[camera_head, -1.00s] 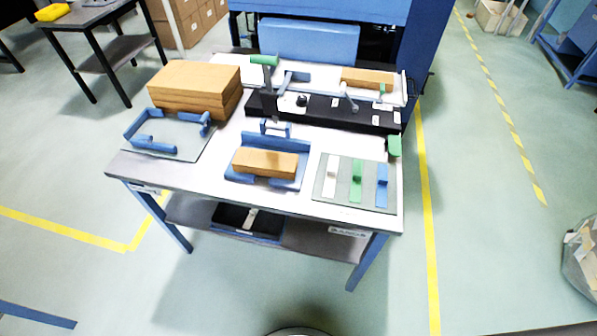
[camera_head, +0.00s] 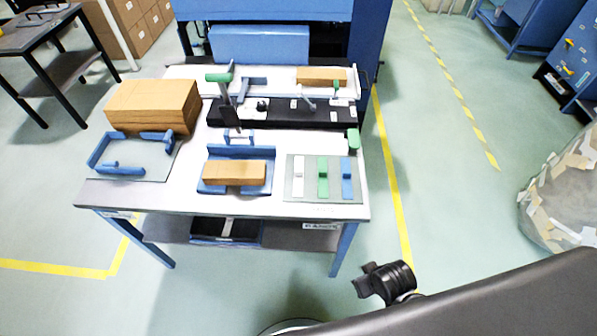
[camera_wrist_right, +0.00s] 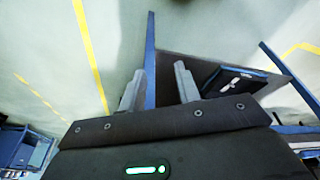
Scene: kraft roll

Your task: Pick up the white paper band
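The white paper band (camera_head: 299,172) lies at the left end of a grey plate (camera_head: 310,191) on the front right of the table, beside a green band (camera_head: 323,178) and a blue band (camera_head: 347,178). My right arm comes in from the lower right of the head view, its dark end low in front of the table's right front corner, apart from the band. In the right wrist view my right gripper (camera_wrist_right: 158,84) has its two grey fingers spread, with nothing between them. The band cannot be made out there. My left gripper is out of view.
The table (camera_head: 140,193) also carries a blue holder (camera_head: 240,152) with a brown block, a stack of brown boards (camera_head: 152,106) and a black rail (camera_head: 280,114). A lower shelf (camera_head: 282,235) sits under the tabletop.

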